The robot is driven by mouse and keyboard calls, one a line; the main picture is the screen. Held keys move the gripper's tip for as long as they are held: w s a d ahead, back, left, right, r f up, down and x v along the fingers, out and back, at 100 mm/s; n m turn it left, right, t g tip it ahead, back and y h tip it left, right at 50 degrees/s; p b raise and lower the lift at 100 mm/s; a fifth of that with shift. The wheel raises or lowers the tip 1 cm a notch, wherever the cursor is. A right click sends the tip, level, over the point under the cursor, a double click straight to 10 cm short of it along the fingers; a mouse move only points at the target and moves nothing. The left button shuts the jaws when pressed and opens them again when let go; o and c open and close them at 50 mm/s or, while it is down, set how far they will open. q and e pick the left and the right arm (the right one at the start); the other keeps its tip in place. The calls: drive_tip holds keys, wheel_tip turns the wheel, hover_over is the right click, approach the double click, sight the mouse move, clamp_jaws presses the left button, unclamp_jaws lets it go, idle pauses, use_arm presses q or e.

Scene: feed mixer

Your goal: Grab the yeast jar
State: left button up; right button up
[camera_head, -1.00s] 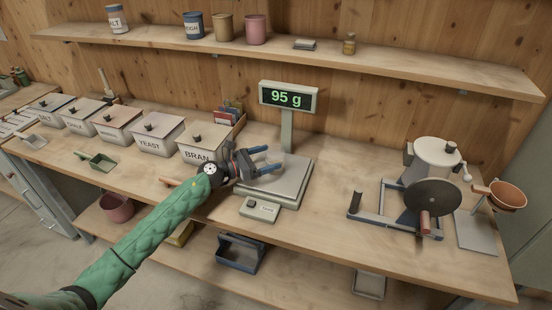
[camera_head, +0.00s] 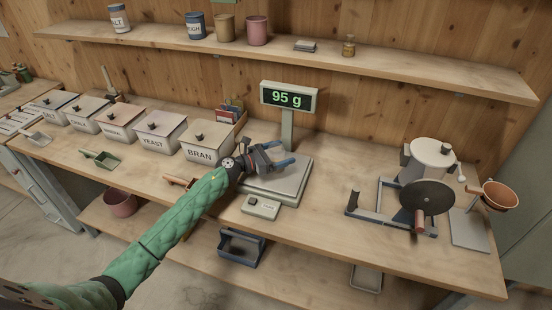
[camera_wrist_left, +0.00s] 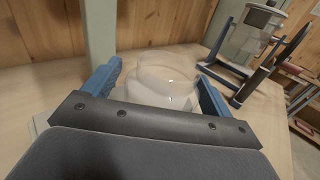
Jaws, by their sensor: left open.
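A clear, round jar (camera_wrist_left: 165,78) shows in the left wrist view between the two blue fingers of my left gripper (camera_wrist_left: 160,90). Whitish contents or a pale base show low in it, and no label can be read. In the head view my left gripper (camera_head: 278,155) is over the scale's plate (camera_head: 293,180), and the jar cannot be made out there. The gripper is open, its fingers on either side of the jar; contact cannot be told. A lidded bin labelled YEAST (camera_head: 158,143) stands on the bench to the left. My right gripper is not in view.
A BRAN bin (camera_head: 201,155) stands just left of the gripper. A mill with a dark disc (camera_head: 427,197) stands at the right. A shelf (camera_head: 300,53) runs above. Bench between scale and mill is clear.

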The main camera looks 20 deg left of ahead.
use_arm(q)
drive_tip(key=c, duration=1.1)
drive_tip(key=shift+r, duration=0.1)
